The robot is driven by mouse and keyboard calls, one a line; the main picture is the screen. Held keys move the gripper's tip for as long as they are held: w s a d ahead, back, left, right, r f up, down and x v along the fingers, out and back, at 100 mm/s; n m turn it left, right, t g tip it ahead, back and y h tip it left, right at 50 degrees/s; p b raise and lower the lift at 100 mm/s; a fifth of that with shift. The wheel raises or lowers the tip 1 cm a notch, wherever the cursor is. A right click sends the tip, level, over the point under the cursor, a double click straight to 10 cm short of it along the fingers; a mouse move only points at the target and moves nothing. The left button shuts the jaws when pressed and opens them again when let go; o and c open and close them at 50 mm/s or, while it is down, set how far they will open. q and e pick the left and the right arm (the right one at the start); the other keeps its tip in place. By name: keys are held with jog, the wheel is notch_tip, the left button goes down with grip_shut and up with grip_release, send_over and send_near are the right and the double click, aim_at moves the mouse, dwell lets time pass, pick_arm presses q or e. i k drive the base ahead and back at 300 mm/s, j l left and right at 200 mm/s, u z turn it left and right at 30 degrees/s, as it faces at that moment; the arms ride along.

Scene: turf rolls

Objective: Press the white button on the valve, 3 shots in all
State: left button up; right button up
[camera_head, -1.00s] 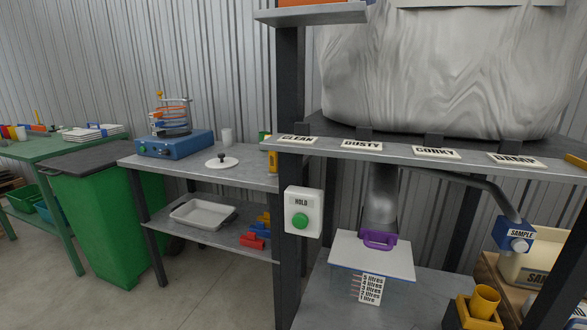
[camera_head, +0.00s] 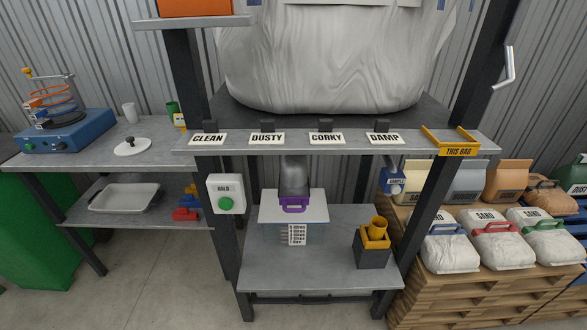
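The blue valve (camera_head: 389,174) marked SAMPLE hangs at the end of a dark pipe, behind the frame's right post and under the label shelf. Its white button (camera_head: 396,189) is on the front face and looks small here; whether it is pressed in cannot be told. A yellow cup (camera_head: 378,224) stands in a dark holder with a yellow top (camera_head: 371,254) on the lower grey shelf, below and left of the valve. Neither of my grippers is in view.
A white box with a green button (camera_head: 225,204) is on the left post. A clear bin with a white lid (camera_head: 293,213) stands under the metal spout. Sand bags (camera_head: 448,254) on pallets stand at the right. The shelf front (camera_head: 310,275) is clear.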

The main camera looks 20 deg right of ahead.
aim_at(395, 189)
jog(key=z, duration=1.45)
